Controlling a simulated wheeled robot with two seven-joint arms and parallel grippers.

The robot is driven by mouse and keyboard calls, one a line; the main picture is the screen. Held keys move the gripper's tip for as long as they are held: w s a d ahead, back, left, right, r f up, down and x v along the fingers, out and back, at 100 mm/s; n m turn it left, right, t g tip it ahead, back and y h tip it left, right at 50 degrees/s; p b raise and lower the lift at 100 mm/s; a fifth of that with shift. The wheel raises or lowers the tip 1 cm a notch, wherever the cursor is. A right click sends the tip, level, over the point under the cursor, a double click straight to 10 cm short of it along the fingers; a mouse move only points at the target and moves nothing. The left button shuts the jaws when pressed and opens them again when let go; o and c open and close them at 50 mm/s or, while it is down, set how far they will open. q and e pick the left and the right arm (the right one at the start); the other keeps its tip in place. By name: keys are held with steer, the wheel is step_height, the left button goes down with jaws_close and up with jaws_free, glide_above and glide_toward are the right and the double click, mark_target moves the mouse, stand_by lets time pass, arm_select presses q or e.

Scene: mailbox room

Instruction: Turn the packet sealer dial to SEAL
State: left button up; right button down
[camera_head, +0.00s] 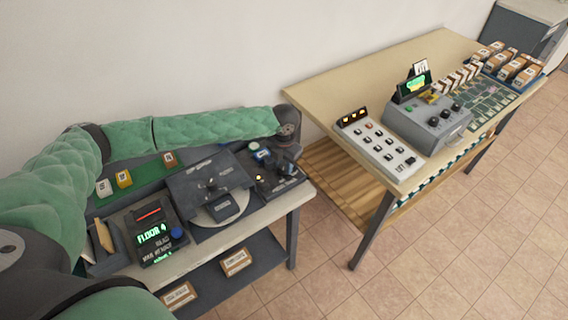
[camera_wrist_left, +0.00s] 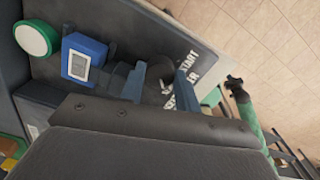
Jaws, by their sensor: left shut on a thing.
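The packet sealer (camera_head: 268,184) is a dark box at the right end of the left table, with a blue-framed part (camera_wrist_left: 83,60) and a pale green round button (camera_wrist_left: 35,38) in the left wrist view. My left gripper (camera_head: 283,163) is over its right side, pointing down. In the left wrist view my left gripper (camera_wrist_left: 161,82) is shut on a small dark knob, apparently the dial, mostly hidden between the fingers. White lettering, partly reading START, is beside it. The dial's setting cannot be read. A green arm with a dark gripper, apparently my right one (camera_wrist_left: 235,86), shows small at the right.
Left of the sealer are a dark machine with a sloped lid (camera_head: 205,178), a FLOOR 4 display box (camera_head: 155,237) and a green mat (camera_head: 142,180) with small blocks. A second table (camera_head: 345,75) holds a button panel (camera_head: 378,147) and a grey console (camera_head: 428,122). Floor lies between the tables.

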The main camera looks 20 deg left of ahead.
arm_select(q)
steer(key=shift+m, duration=0.3)
stand_by(0.4)
steer(key=o, duration=1)
steer(key=shift+r, duration=0.1)
steer(key=shift+a, duration=0.1)
